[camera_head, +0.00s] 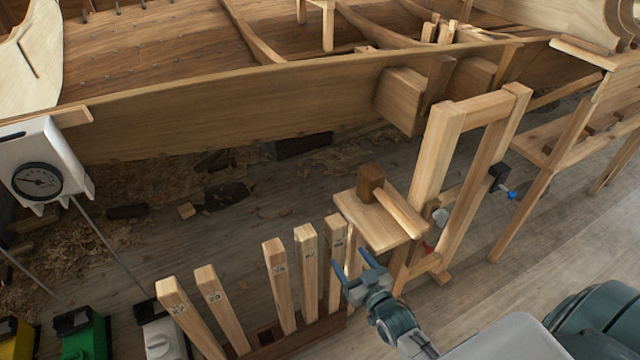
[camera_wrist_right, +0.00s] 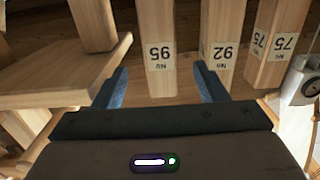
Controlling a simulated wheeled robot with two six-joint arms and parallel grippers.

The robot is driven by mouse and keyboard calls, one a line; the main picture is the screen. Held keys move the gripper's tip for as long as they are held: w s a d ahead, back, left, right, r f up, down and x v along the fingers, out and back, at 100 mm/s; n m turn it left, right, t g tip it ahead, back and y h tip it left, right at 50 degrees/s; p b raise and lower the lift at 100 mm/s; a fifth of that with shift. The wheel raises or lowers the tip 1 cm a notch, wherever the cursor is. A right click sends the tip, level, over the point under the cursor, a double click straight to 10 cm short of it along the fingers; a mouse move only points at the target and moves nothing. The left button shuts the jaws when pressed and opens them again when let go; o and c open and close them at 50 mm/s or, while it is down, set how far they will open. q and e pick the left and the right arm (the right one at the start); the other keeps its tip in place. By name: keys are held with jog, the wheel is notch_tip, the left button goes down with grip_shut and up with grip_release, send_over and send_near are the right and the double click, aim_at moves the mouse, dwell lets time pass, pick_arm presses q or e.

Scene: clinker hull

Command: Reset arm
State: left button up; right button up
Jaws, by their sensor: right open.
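My right gripper (camera_head: 354,263) is in the lower middle of the head view, its two blue fingers spread apart with nothing held between them. It is just right of the numbered wooden staves (camera_head: 307,265) and below the small wooden shelf (camera_head: 365,222). In the right wrist view the fingers (camera_wrist_right: 163,78) are wide apart. A stave labelled 95 (camera_wrist_right: 155,30) and one labelled 92 (camera_wrist_right: 222,35) stand beyond them. Whether a finger touches a stave I cannot tell. My left gripper is not in view.
The wooden hull (camera_head: 230,105) spans the back. A wooden frame (camera_head: 437,150) with a blue-handled clamp (camera_head: 503,180) stands right of my gripper. A white dial box (camera_head: 45,165) is at left. Bare floor lies at right.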

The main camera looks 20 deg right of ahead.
pick_arm(q)
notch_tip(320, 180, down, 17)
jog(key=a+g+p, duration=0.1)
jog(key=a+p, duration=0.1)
jog(key=p, duration=0.4)
pick_arm(e)
jog(key=s+d+f+g+h, duration=0.1)
jog(key=s+f+g, duration=0.35)
jog(key=f, duration=0.35)
jog(key=s+d+f+g, duration=0.1)
jog(key=s+f+g, duration=0.3)
jog(key=f, duration=0.5)
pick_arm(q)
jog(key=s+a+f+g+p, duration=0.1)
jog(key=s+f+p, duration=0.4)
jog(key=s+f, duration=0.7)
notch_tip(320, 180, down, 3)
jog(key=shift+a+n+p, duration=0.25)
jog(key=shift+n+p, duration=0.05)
pick_arm(e)
jog(key=s+f+g, duration=0.4)
jog(key=s+f, duration=0.2)
jog(key=s, duration=0.6)
jog(key=s+f+g, duration=0.3)
jog(key=s+f, duration=0.3)
jog(key=s, duration=0.7)
jog(key=shift+a+g, duration=0.35)
jog(key=shift+a, duration=0.05)
